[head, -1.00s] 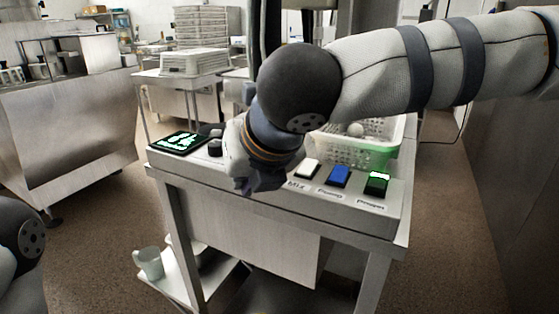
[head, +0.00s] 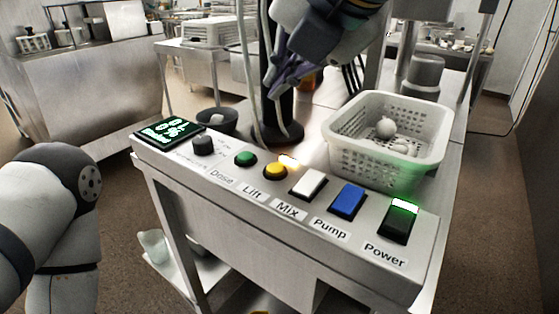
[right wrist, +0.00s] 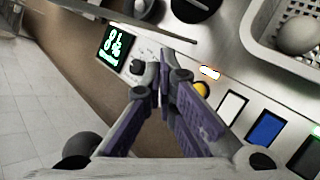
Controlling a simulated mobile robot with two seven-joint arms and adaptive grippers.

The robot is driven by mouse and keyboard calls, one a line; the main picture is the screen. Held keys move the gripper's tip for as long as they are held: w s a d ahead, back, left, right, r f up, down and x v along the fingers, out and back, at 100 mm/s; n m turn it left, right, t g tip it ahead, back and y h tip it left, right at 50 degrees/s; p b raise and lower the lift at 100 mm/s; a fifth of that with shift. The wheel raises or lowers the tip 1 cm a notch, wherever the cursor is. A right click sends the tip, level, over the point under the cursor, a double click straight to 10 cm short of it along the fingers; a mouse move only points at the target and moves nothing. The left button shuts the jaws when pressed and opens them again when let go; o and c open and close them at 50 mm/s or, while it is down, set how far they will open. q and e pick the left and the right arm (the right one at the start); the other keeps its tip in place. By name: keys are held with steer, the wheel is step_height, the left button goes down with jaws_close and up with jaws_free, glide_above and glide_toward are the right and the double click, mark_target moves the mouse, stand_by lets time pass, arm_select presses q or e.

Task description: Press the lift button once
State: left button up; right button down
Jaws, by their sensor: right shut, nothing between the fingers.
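The lift button is a round yellow button (head: 275,169) on the sloped control panel (head: 180,170), above the label "Lift" (head: 253,194). A small indicator light (head: 290,161) beside it glows warm white. My right gripper (head: 275,88) is shut and empty, raised above and behind the panel in the head view. In the right wrist view its purple fingers (right wrist: 160,75) meet near the middle. The yellow button also shows there (right wrist: 201,89), partly hidden by the right finger. Of my left arm only links show at the left edge; its gripper is out of view.
The panel also carries a display (head: 168,130), a black knob (head: 203,145), a green button (head: 245,158), a white switch (head: 309,183), a blue switch (head: 347,200) and a power switch (head: 399,221) lit green. A perforated basket (head: 345,155) with white round items stands behind.

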mark_target(281, 166)
steer(key=shift+f, duration=4.45)
steer(key=shift+f, duration=0.4)
steer(key=shift+f, duration=0.5)
steer(key=shift+r, duration=0.9)
steer(key=shift+r, duration=2.55)
